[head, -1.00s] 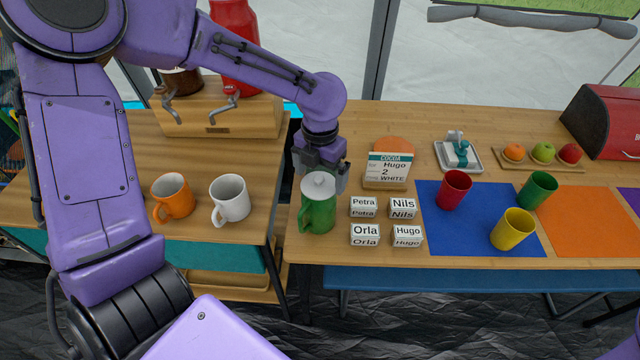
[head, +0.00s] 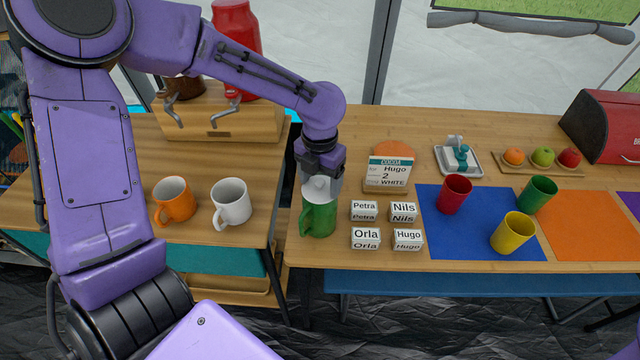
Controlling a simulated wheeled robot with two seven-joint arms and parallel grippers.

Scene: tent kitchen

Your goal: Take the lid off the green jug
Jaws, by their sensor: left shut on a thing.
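The green jug (head: 318,219) stands upright near the left end of the right-hand table, its handle on the left. Its white lid (head: 318,189) is at the jug's mouth; I cannot tell whether it is still seated or slightly raised. My left gripper (head: 321,184) comes down from above and is shut on the lid, its fingers on either side of the knob. The knob's top is hidden by the gripper. My right gripper is not in view.
An orange mug (head: 173,201) and a white mug (head: 231,203) stand left of the jug. Name blocks (head: 365,238) and a cocoa card (head: 388,173) are close on the right. Red (head: 454,194), green (head: 538,194) and yellow (head: 512,233) cups stand farther right around the blue mat (head: 470,247).

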